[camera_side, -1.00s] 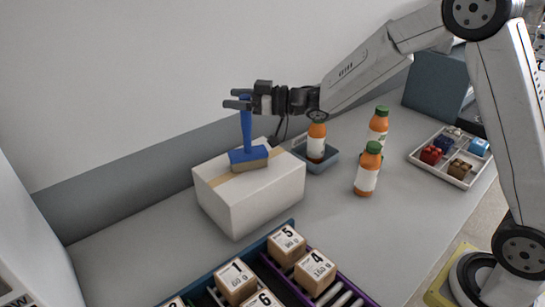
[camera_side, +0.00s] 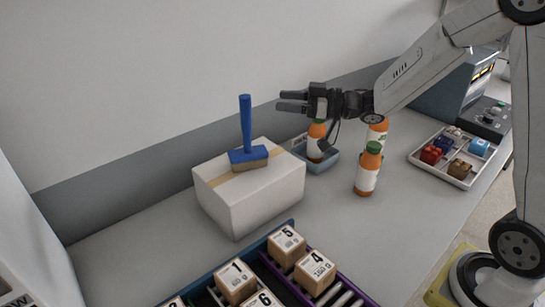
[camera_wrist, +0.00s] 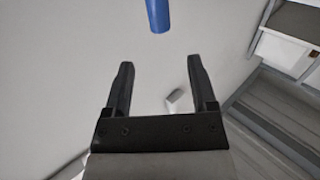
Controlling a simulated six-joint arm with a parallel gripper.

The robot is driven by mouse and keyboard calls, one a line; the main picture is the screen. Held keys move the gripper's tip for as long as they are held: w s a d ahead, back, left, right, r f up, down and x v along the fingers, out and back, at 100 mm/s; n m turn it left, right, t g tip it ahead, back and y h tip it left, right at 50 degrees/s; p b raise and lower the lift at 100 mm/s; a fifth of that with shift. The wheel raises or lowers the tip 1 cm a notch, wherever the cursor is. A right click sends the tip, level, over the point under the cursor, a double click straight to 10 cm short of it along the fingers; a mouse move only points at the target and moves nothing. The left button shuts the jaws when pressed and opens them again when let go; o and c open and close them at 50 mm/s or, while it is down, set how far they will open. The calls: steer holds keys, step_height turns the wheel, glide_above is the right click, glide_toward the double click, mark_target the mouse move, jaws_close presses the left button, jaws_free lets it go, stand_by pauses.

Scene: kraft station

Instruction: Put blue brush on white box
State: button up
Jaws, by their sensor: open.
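The blue brush (camera_side: 246,135) stands upright on its bristles on top of the white box (camera_side: 250,203), with its handle pointing up. My gripper (camera_side: 279,101) is open and empty, to the right of the brush handle and apart from it. In the wrist view the two fingers of my gripper (camera_wrist: 160,85) are spread with nothing between them. The end of the blue brush (camera_wrist: 158,15) shows beyond the fingertips at the top of that view.
Orange bottles (camera_side: 368,170) stand right of the box, one in a small blue-grey bin (camera_side: 322,163). A white tray (camera_side: 455,178) with several small colored blocks lies at the right. Numbered boxes (camera_side: 287,245) sit in a rack in front. The grey table between is clear.

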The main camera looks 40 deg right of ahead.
steer(key=shift+s+d, duration=0.2)
steer(key=shift+s, duration=0.05)
steer(key=shift+f, duration=0.1)
stand_by(0.5)
steer(key=s+d+f+m+g+h, duration=0.2)
steer(key=f+m+h, duration=0.1)
steer(key=f+h, duration=0.2)
steer(key=s+d+f+m+g+h, duration=0.1)
steer(key=s+d+f+m+h, duration=0.2)
steer(key=f+h, duration=0.25)
steer(key=s+a+f+m+g, duration=0.1)
steer(key=s+f+g, duration=0.1)
steer(key=s+g, duration=0.2)
steer(key=s+a+f+m+g+h, duration=0.1)
steer(key=s+f+g, duration=0.2)
steer(key=s, duration=0.7)
steer(key=shift+a+f+g, duration=0.3)
steer(key=shift+g, duration=0.3)
